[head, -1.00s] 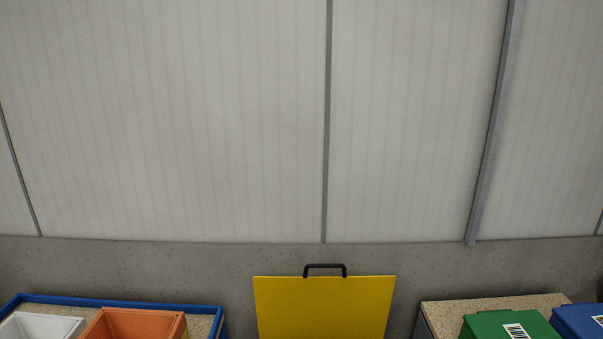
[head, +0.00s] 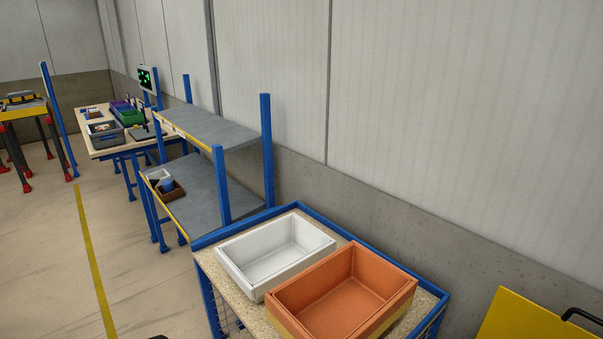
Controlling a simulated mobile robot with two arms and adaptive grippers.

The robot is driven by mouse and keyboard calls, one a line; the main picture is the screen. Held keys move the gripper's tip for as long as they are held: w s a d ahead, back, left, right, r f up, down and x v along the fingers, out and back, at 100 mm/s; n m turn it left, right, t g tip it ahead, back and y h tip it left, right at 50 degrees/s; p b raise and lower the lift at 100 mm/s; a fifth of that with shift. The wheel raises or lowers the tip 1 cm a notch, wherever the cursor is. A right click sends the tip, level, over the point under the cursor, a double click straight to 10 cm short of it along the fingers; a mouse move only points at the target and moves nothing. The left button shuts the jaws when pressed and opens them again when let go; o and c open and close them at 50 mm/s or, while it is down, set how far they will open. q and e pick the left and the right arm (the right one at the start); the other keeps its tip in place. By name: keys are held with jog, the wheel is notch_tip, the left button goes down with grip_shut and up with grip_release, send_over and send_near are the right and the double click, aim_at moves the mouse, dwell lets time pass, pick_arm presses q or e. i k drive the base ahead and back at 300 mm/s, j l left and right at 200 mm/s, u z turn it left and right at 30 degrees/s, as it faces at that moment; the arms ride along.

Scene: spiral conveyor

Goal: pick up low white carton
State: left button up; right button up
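An open white box (head: 228,267), low and empty, stands on the blue-framed table (head: 208,264) in the lower middle of the head view. I cannot tell whether it is the low white carton. A smaller white box (head: 156,174) sits on the lower level of the shelf further back, beside a brown box (head: 174,194) with something blue in it. Neither of my grippers is in view.
An orange bin (head: 345,290) stands close to the right of the white box. A blue-post shelf (head: 215,130) and a table with containers (head: 105,150) line the wall behind. A yellow panel (head: 520,320) is at lower right.

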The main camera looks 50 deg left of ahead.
aim_at(156, 179)
jog(key=u, duration=2)
jog(key=i+j, duration=0.35)
jog(key=i+j+u, duration=0.1)
jog(key=i+j, duration=0.25)
jog(key=i, duration=0.2)
jog(key=i+j, duration=0.3)
jog(key=i, duration=0.15)
